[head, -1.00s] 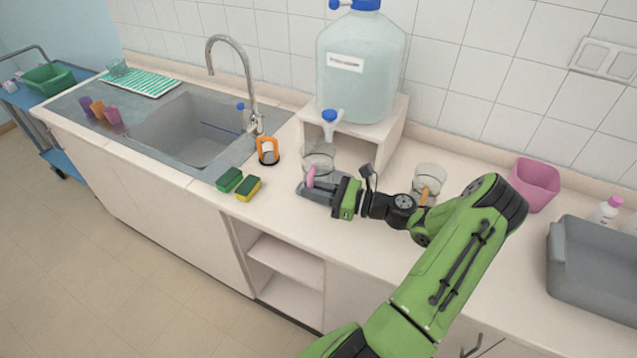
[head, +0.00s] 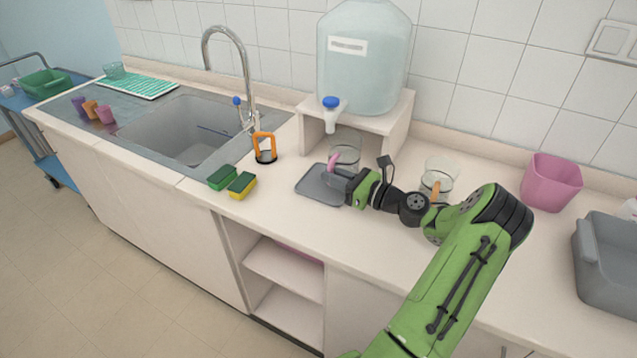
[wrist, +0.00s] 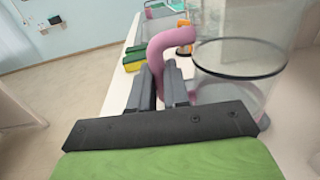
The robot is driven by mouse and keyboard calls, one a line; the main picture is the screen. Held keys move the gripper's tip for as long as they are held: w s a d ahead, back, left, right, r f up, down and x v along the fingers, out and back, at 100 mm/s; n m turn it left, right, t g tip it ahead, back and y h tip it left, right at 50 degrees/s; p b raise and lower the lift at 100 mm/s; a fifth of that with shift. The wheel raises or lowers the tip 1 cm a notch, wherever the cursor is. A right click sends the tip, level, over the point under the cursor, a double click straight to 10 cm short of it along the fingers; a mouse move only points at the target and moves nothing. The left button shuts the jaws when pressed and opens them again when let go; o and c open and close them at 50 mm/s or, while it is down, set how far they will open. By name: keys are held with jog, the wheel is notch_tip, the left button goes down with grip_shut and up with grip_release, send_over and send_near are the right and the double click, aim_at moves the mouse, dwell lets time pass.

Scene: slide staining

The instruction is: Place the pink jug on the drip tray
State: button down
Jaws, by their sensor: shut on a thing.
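The pink jug is a clear glass jug (head: 347,147) with a pink handle (head: 333,159). My gripper (head: 343,174) is shut on the handle, which also shows between the fingers in the wrist view (wrist: 160,58). The clear body (wrist: 240,75) stands to the right of the fingers there. The grey drip tray (head: 315,187) lies flat on the counter, in front of the dispenser. In the head view the jug shows behind the tray's right part. My gripper hides the tray's right edge, and I cannot tell whether the jug touches anything below.
A large water dispenser (head: 362,75) with a blue-topped tap (head: 330,108) stands on a white stand (head: 398,118) behind. An orange-handled glass jug (head: 440,172) is close to my arm's right. Sponges (head: 240,185) and an orange-handled item (head: 265,148) are left of the tray.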

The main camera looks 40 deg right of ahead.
jog(key=w+f, duration=0.1)
jog(key=w+a+f+b, duration=0.1)
jog(key=w, duration=0.1)
jog(key=w+f, duration=0.1)
jog(key=w, duration=0.1)
jog(key=shift+a+f+b, duration=0.15)
jog(key=shift+f+b, duration=0.2)
jog(key=shift+s+r, duration=0.1)
jog(key=c, duration=1)
grip_release()
jog(key=shift+c, duration=0.2)
